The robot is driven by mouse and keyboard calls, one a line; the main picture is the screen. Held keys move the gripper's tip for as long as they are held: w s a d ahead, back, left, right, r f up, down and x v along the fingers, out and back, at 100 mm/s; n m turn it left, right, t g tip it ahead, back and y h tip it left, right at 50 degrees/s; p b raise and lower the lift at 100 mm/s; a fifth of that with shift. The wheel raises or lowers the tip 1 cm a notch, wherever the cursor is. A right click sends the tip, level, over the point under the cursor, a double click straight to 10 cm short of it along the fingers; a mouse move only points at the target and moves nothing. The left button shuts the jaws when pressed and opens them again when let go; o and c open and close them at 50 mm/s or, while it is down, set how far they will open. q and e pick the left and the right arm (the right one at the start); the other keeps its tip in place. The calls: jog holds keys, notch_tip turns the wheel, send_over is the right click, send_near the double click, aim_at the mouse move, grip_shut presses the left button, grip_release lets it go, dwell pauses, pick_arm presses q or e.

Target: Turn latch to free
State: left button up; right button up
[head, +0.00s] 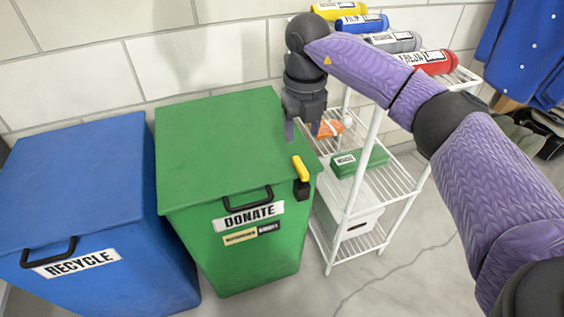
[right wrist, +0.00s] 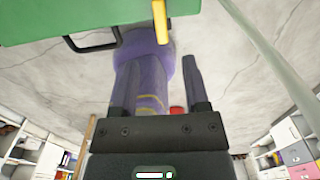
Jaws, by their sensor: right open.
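The yellow latch handle (head: 300,168) stands upright, slightly tilted, on a black mount (head: 302,189) at the right front corner of the green DONATE bin (head: 200,140). The bin's lid lies closed. My right gripper (head: 302,130) is open and empty, just behind and above the latch near the bin's right edge, apart from it. In the right wrist view the two fingers (right wrist: 156,72) are spread. The yellow handle (right wrist: 160,20) shows there at the top, beyond the fingertips and roughly between them. My left gripper is not in view.
A blue RECYCLE bin (head: 70,200) stands left of the green one. A white wire rack (head: 360,210) stands close on the right, with a green box (head: 360,160) and coloured rolls (head: 362,23) on it. The floor in front is clear.

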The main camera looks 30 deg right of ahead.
aim_at(301, 165)
notch_tip(301, 165, down, 9)
jog(key=b, duration=0.4)
jog(key=shift+s+d+r+b, duration=0.1)
jog(key=shift+r+b, duration=0.05)
jog(key=shift+b, duration=0.25)
jog(key=shift+f, duration=0.3)
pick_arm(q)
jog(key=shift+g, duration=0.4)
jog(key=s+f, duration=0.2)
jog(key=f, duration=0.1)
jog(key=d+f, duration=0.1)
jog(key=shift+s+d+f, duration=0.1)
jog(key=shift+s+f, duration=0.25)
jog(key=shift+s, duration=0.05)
pick_arm(e)
jog(key=shift+c, duration=0.6)
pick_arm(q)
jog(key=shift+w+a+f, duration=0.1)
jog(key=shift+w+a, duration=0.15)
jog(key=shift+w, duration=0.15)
pick_arm(e)
grip_shut()
